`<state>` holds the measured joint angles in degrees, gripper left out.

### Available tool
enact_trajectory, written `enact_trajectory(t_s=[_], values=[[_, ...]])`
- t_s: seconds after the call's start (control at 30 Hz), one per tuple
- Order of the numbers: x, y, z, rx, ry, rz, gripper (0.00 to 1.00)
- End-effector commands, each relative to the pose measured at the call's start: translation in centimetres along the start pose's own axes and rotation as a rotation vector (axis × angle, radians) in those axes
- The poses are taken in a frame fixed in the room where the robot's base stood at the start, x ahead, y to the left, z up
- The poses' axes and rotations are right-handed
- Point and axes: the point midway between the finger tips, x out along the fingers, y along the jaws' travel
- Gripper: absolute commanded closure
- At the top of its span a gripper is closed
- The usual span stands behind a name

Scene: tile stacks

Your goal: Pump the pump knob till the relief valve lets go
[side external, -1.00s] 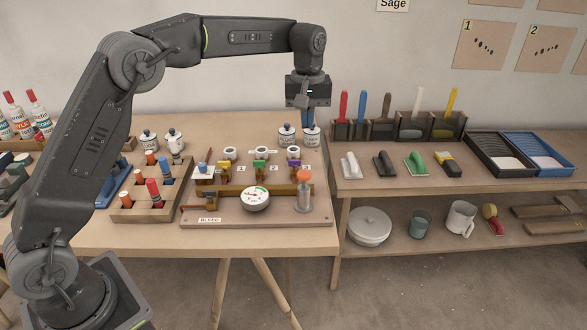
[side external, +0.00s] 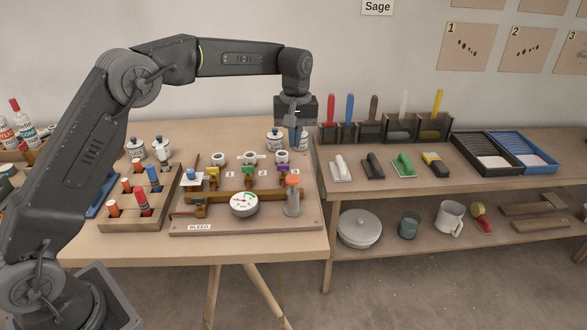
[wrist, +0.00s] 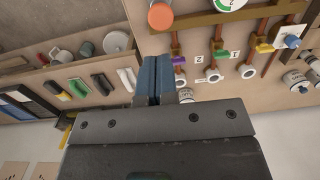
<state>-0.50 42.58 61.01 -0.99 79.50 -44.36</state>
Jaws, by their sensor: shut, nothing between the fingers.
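The pump knob (side external: 293,180) is an orange cap on a clear upright cylinder at the right end of the pump board (side external: 270,224). It also shows at the top of the wrist view (wrist: 160,16). My gripper (side external: 296,146) is above and behind the knob, apart from it, near the white jars. Its blue fingers (wrist: 153,78) are together with nothing between them. The round pressure gauge (side external: 244,203) stands left of the knob; its needle is too small to read surely. I cannot tell which part is the relief valve.
Coloured valve handles and white cups line the pipes behind the gauge. White lidded jars (side external: 275,140) stand at the back. A wooden rack (side external: 150,214) of coloured pegs is at the left. The side shelf (side external: 450,176) holds tools and trays.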

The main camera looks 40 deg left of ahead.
Motion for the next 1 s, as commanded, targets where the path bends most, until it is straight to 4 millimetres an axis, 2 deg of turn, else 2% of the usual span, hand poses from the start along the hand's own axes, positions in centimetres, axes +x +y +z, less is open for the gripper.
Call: enact_trajectory(t_s=[0.03, 0.2, 0.4, 0.6, 1.0], values=[[1.2, 0.0, 0.1, 0.001, -0.003, -0.003, 1.0], [4.6, 0.0, 0.1, 0.001, -0.003, -0.003, 1.0], [7.5, 0.0, 0.0, 0.001, -0.001, -0.001, 1.0], [8.7, 0.0, 0.0, 0.001, 0.0, 0.0, 1.0], [9.2, 0.0, 0.0, 0.0, -0.001, -0.001, 1.0]])
